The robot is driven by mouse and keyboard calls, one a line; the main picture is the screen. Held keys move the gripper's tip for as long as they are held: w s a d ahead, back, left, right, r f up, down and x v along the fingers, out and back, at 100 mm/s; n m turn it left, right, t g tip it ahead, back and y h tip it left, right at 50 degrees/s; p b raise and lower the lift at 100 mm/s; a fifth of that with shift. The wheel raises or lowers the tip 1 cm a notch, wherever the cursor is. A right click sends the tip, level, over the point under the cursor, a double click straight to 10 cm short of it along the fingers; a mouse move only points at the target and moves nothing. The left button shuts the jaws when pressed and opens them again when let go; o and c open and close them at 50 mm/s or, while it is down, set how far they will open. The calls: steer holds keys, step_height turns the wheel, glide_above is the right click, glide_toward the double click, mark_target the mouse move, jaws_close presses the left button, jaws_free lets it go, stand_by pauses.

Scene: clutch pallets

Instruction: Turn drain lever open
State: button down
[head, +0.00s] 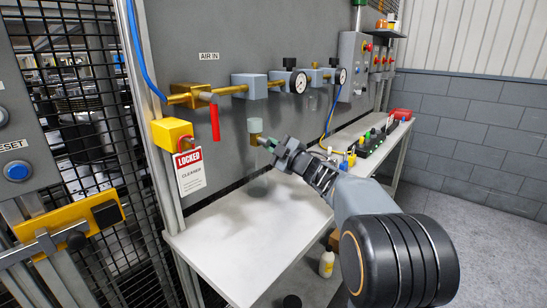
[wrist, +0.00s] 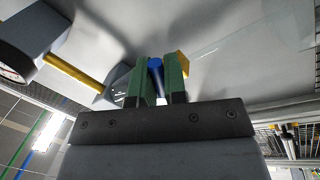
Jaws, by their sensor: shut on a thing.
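My gripper (head: 270,144) is at the brass fitting (head: 256,139) below the pale bowl (head: 255,124) on the grey panel. In the wrist view, its two green fingers (wrist: 160,82) stand close together with a small blue part (wrist: 155,63) between them, apparently the drain lever. The gripper is shut on it. Most of the lever is hidden by the fingers, and its turn angle cannot be told. In the head view the lever is not clearly visible.
A red lever (head: 215,122) hangs from the brass inlet valve at left. A yellow block with a red lock and LOCKED tag (head: 190,170) is below it. Gauges (head: 299,82) line the pipe above. The white bench top (head: 250,225) is mostly clear below my gripper.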

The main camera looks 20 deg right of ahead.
steer(key=n+b, duration=0.1)
steer(key=n, duration=0.1)
steer(key=r+n+y+b, duration=0.1)
steer(key=n, duration=0.2)
steer(key=shift+w+d+b, duration=0.1)
steer(key=shift+d+b, duration=0.1)
steer(key=shift+b, duration=0.1)
steer(key=shift+r+n+g+y+b, duration=0.2)
steer(key=shift+n+y+b, duration=0.1)
steer(key=shift+n, duration=0.45)
steer(key=shift+r+n+g+y+b, duration=0.15)
steer(key=shift+n+g+y+b, duration=0.1)
steer(key=shift+n, duration=0.5)
steer(key=shift+r, duration=0.1)
steer(key=c, duration=1.2)
jaws_free()
steer(key=v, duration=1.3)
steer(key=shift+s+d+f, duration=0.2)
steer(key=shift+s+d, duration=0.05)
steer(key=shift+s, duration=0.05)
